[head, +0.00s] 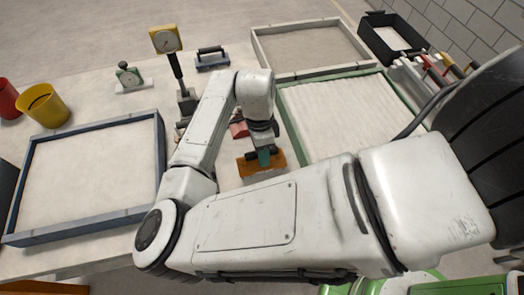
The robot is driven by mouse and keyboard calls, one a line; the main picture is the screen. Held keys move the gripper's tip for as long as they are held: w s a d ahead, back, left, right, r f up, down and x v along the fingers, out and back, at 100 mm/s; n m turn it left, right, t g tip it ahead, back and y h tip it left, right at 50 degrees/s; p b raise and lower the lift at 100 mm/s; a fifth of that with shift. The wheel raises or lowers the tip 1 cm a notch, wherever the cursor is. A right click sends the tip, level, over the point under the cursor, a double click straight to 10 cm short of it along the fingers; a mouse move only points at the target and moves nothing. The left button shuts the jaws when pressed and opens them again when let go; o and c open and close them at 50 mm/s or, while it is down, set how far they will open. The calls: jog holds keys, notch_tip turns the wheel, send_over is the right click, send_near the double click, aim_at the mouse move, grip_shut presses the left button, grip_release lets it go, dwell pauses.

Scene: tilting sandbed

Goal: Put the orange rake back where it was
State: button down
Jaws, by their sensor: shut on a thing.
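My gripper (262,151) points down at the table between the blue-framed and green-framed sandbeds. It is shut on an orange piece, which looks like the head of the orange rake (249,168). A teal part shows between the gripper and the orange piece. My arm hides much of the area around it, and I cannot tell whether the orange piece touches the table. A rack (411,75) with red and yellow tools stands at the right, beyond the green-framed sandbed (314,151). The sand in that bed has fine parallel lines.
A blue-framed sandbed (70,232) lies left and a pale-framed one (262,50) at the back. A yellow dial gauge (166,40), a green dial (128,76), a handled block (211,58) and a red item (238,129) stand between. Yellow (45,107) and red (8,98) buckets sit left.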

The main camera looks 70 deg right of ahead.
jog(key=shift+f, duration=0.2)
jog(key=c, duration=0.8)
grip_release()
jog(key=shift+c, duration=0.2)
jog(key=shift+r, duration=0.1)
notch_tip(320, 180, up, 12)
jog(key=w+d, duration=0.1)
jog(key=d, duration=0.1)
jog(key=shift+w+b, duration=0.25)
jog(key=shift+b, duration=0.2)
